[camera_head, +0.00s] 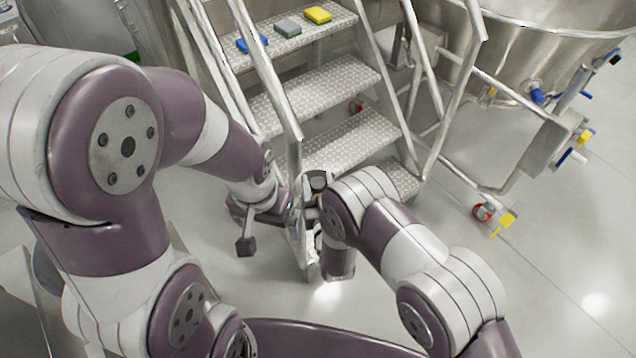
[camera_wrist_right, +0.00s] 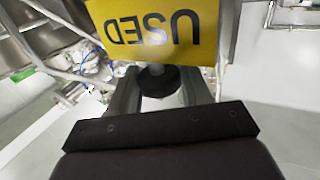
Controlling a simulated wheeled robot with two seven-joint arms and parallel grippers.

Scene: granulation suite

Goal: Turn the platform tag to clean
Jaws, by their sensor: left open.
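In the right wrist view a yellow tag (camera_wrist_right: 155,30) reads "USED" upside down, just beyond my right gripper (camera_wrist_right: 158,92). A black round piece (camera_wrist_right: 158,79) lies between the right fingers, below the tag. I cannot tell whether the fingers press on it. In the head view my right gripper is mostly hidden behind its own wrist, by the ladder's handrail post. My left gripper (camera_head: 268,226) is open at the left of that post, with no object visible between its fingers. The tag's face cannot be made out in the head view.
Metal steps (camera_head: 335,90) with handrails stand ahead of both arms. Blue (camera_head: 251,43), grey (camera_head: 288,28) and yellow (camera_head: 318,15) blocks lie on the top step. A large steel vessel (camera_head: 540,50) on a castered frame stands at right. The floor at lower right is clear.

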